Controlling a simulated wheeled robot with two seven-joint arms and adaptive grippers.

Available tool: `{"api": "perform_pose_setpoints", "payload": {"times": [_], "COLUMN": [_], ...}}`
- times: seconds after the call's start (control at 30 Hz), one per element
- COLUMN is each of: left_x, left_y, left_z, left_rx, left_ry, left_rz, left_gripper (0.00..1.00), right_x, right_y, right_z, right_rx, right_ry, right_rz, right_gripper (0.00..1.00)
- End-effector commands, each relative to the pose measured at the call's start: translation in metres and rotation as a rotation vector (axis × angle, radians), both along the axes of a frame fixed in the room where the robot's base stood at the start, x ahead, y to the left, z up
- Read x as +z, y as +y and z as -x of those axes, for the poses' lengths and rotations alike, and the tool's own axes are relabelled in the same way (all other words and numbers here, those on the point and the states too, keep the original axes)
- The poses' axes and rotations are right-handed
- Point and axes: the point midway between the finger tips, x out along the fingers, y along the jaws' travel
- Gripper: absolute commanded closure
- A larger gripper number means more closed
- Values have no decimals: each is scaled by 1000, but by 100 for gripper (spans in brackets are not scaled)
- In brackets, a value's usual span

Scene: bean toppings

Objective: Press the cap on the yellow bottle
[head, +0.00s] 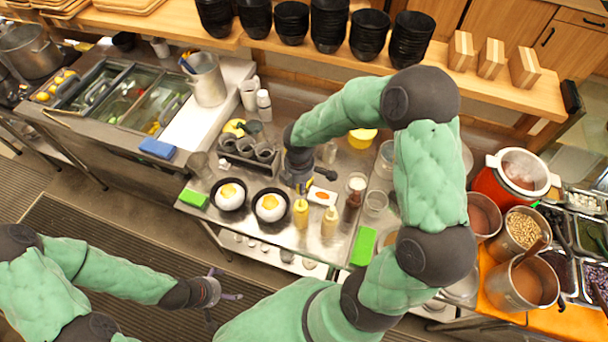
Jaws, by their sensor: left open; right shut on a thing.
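A yellow bottle (300,214) stands upright on the steel counter, just right of two black bowls. A second pale yellow bottle (330,222) with an orange-brown tip stands to its right. My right gripper (302,188) points down over the counter, just behind the first yellow bottle's top in the picture. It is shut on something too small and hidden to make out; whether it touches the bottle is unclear. My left gripper (222,298) is open and empty, low over the floor in front of the counter.
Two black bowls (229,195) hold white food with yellow tops. A dark red bottle (351,205), a white tray (322,196) and clear cups crowd the right. A metal cup holder (250,152) stands behind. Green blocks (194,198) lie at the counter's edges.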

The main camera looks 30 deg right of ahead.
Motion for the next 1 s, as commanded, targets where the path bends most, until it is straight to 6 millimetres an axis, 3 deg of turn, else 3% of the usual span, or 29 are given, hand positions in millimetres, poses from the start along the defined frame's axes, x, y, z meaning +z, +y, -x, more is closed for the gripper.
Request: {"api": "perform_pose_setpoints", "payload": {"times": [0.23, 0.73, 1.0], "left_x": [9, -18, -21], "left_y": [0, 0, 0], "left_z": [0, 0, 0], "left_rx": [0, 0, 0], "left_ry": [1, 1, 1], "left_rz": [0, 0, 0], "left_gripper": [0, 0, 0], "right_x": [5, -29, -32], "right_y": [7, 6, 6], "right_z": [5, 4, 4], "right_rx": [20, 19, 19], "right_ry": [1, 1, 0], "right_rz": [-3, -3, -3], "right_gripper": [90, 90, 90]}}
